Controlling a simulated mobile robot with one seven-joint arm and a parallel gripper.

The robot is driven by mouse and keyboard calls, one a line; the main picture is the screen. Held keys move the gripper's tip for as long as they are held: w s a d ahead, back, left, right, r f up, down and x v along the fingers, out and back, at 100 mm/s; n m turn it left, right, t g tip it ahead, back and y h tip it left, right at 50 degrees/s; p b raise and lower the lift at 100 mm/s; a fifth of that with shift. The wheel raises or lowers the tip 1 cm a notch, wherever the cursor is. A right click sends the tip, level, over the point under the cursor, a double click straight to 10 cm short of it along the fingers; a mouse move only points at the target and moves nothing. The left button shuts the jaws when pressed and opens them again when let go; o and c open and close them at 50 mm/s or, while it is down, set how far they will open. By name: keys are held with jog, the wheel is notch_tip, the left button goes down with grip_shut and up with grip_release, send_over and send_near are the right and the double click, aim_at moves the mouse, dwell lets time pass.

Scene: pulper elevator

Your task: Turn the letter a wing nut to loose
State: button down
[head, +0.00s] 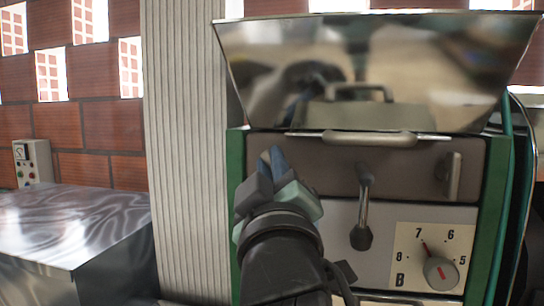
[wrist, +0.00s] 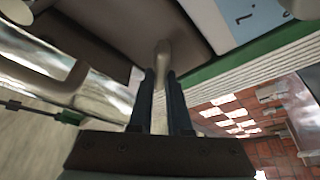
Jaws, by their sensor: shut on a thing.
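In the wrist view, my gripper (wrist: 161,76) has its two dark fingers shut around a beige upright tab (wrist: 163,51), which looks like a wing nut on the machine's brown-grey front panel. In the head view, my gripper (head: 274,163) is at the left end of that panel (head: 310,158) and hides the tab. A similar beige wing nut (head: 453,174) stands upright at the panel's right end. I cannot read a letter a beside either one.
A lever with a dark knob (head: 361,237) hangs mid-panel. A dial (head: 440,272) marked B sits lower right. A beige handle (head: 370,138) lies below the shiny hopper (head: 380,70). A metal box (head: 70,225) stands at left, beside a ribbed pillar (head: 190,150).

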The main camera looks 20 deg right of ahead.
jog(key=shift+w+f+n+g+y+p, duration=0.15)
jog(key=shift+n+g+y+p, duration=0.25)
jog(key=shift+n, duration=1.3)
jog(key=shift+s+f+n+g+y+p, duration=0.1)
jog(key=shift+f+n+g+y+p, duration=0.3)
jog(key=shift+n, duration=1.3)
jog(key=shift+w+r+n+g+y+p, duration=0.15)
jog(key=shift+n+g+y, duration=0.45)
jog(key=shift+n, duration=1.1)
jog(key=shift+s+f, duration=0.1)
jog(key=shift+f, duration=0.05)
jog(key=c, duration=0.9)
grip_release()
jog(key=shift+o, duration=0.2)
jog(key=shift+s, duration=0.1)
